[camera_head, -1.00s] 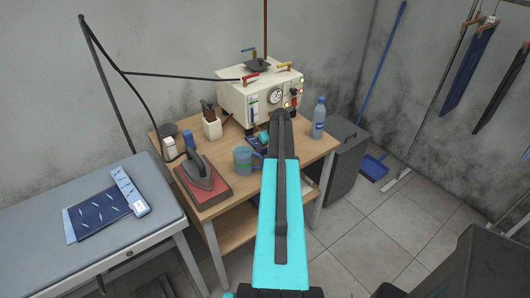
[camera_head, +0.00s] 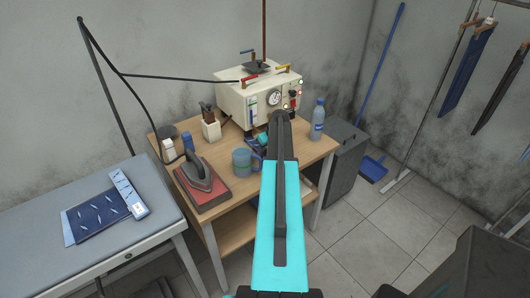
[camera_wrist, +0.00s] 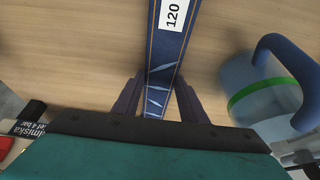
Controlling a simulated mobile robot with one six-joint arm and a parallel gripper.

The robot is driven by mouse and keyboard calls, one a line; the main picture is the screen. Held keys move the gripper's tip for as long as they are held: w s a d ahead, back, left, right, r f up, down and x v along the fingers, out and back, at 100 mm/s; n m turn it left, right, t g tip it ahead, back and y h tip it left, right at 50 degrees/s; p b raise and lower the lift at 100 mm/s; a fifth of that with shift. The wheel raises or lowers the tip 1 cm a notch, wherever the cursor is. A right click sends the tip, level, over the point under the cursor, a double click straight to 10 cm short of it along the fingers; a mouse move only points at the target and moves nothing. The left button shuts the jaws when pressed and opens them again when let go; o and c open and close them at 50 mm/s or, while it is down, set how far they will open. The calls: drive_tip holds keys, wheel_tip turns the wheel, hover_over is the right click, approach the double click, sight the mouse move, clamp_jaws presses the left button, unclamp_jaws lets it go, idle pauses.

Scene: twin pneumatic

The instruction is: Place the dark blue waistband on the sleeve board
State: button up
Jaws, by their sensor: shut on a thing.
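The dark blue waistband (camera_wrist: 168,50) is a long narrow strip with orange edge lines, pale slanted marks and a white label reading 120. In the wrist view it runs between the two dark fingers of my gripper (camera_wrist: 160,98), which is shut on it above a wooden surface. In the head view my turquoise arm reaches over the wooden table (camera_head: 231,190) and largely hides the gripper and waistband. A narrow pale blue piece (camera_head: 128,192) lies beside patterned dark blue cloth (camera_head: 95,215) on the grey ironing table (camera_head: 60,190) at left. I cannot tell whether it is the sleeve board.
A blue mug (camera_head: 242,161) stands close to my gripper; it also shows in the wrist view (camera_wrist: 262,90). An iron (camera_head: 200,172) rests on a red pad. A steam generator (camera_head: 258,97), a bottle (camera_head: 318,119) and a pot of tools (camera_head: 211,126) stand behind.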

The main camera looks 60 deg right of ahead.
drive_tip(key=shift+r, duration=0.1)
drive_tip(key=shift+r+b, duration=0.8)
drive_tip(key=shift+r, duration=0.25)
drive_tip(key=s+a+b, duration=0.2)
drive_tip(key=s, duration=0.6)
drive_tip(key=s+a+r+b, duration=0.1)
drive_tip(key=s+a+b, duration=0.2)
drive_tip(key=s, duration=0.6)
drive_tip(key=shift+a+b, duration=0.35)
drive_tip(key=shift+r, duration=0.15)
